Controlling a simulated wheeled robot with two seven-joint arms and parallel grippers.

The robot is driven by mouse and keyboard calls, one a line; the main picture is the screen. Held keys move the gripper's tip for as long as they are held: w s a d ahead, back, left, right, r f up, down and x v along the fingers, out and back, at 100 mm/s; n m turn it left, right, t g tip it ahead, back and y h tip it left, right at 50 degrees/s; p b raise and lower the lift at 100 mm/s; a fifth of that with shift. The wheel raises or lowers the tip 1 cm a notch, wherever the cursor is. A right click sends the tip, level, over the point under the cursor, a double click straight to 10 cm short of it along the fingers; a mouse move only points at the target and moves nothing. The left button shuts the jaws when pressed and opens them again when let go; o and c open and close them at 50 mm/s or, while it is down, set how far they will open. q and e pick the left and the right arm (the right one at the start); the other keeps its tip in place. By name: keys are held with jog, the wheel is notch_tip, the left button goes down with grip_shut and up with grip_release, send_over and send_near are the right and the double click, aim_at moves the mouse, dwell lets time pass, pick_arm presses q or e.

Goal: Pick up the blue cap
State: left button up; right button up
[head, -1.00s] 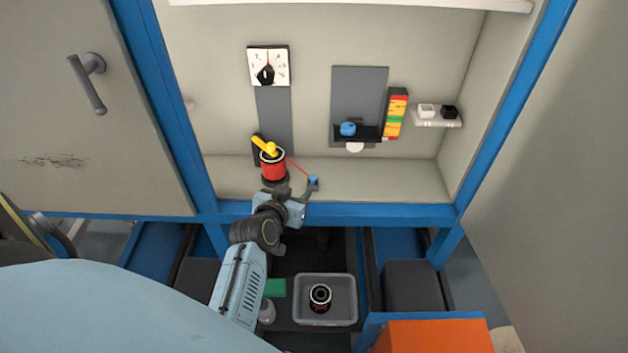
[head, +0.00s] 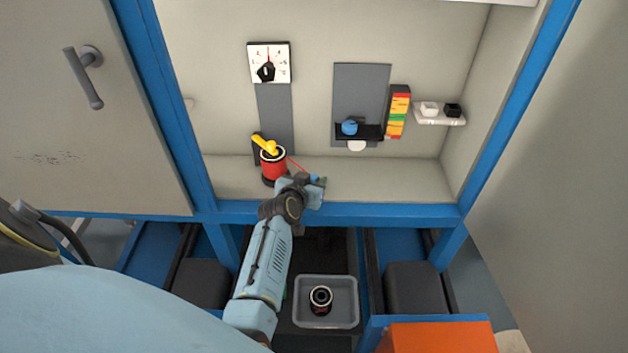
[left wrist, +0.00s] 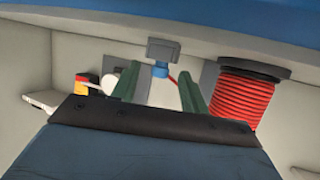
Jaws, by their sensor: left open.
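A rounded blue cap (head: 349,127) sits on a small black shelf (head: 372,133) on the back panel. A second small blue piece (head: 315,178) is at the end of a red cable beside the red spool (head: 273,165). In the left wrist view, this blue piece (left wrist: 160,70) adjoins a grey block (left wrist: 163,49). My left gripper (head: 321,183) is at the cabinet's front ledge, right of the spool. Its green fingers (left wrist: 158,82) are open, with the cable-end piece seen between their tips. I cannot tell contact. The shelf cap is farther back, up and right.
A dial (head: 268,62) hangs above. Stacked coloured blocks (head: 397,112) and a white ledge (head: 440,118) are at right. A grey bin (head: 345,318) holding a dark reel is below. The blue frame beam (head: 390,214) edges the cabinet floor.

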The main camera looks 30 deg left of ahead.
pick_arm(q)
jog(key=shift+c, duration=0.3)
grip_shut()
notch_tip(320, 180, up, 10)
jog(key=p, duration=0.2)
jog(key=shift+p, duration=0.3)
